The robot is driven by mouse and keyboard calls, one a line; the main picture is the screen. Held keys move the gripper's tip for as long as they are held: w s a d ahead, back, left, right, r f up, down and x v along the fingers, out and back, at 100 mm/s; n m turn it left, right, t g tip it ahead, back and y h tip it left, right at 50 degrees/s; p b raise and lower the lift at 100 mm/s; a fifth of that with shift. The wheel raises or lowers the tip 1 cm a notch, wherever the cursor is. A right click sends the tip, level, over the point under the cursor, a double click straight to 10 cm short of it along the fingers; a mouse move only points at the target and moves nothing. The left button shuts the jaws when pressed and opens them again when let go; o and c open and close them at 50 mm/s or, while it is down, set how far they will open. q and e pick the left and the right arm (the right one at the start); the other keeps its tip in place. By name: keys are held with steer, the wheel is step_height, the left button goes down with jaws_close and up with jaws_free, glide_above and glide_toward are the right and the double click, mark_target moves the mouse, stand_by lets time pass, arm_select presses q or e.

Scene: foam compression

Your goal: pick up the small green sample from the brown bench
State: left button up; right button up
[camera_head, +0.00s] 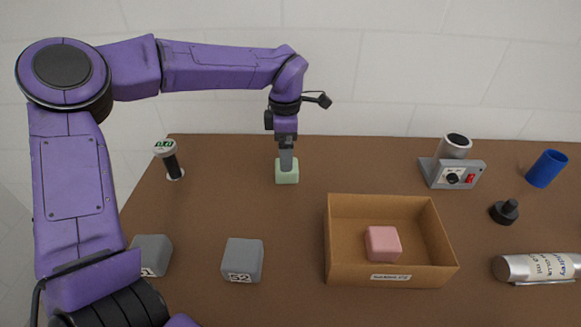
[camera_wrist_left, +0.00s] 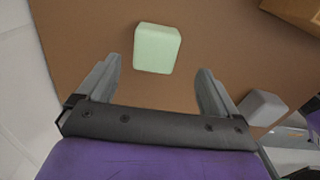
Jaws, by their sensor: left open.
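The small green sample (camera_head: 287,176) is a pale green block with rounded edges. It stands on the brown bench (camera_head: 228,205), toward the back and left of centre in the head view. My left gripper (camera_head: 287,152) points down at it, and its fingers hide part of the sample's top there. In the left wrist view the gripper (camera_wrist_left: 160,85) is open, with the sample (camera_wrist_left: 157,48) near the gap between its fingertips, nearer the left one. Whether the fingers touch it I cannot tell. My right gripper is not in view.
Two grey blocks (camera_head: 242,260) (camera_head: 152,254) stand at the front left. A brown box (camera_head: 341,271) holds a pink block (camera_head: 382,243). A gauge (camera_head: 170,160) stands at the back left. A grey device (camera_head: 453,172), blue cup (camera_head: 546,168), black knob (camera_head: 504,212) and silver cylinder (camera_head: 537,267) are right.

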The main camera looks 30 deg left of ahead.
mark_target(292, 177)
arm_select(q)
steer(key=f, duration=0.4)
steer(key=f+p, duration=0.1)
steer(key=f, duration=0.1)
steer(key=shift+w+a+f, duration=0.1)
steer(key=shift+w+f, duration=0.2)
steer(key=c, duration=1)
steer(key=shift+r, duration=0.15)
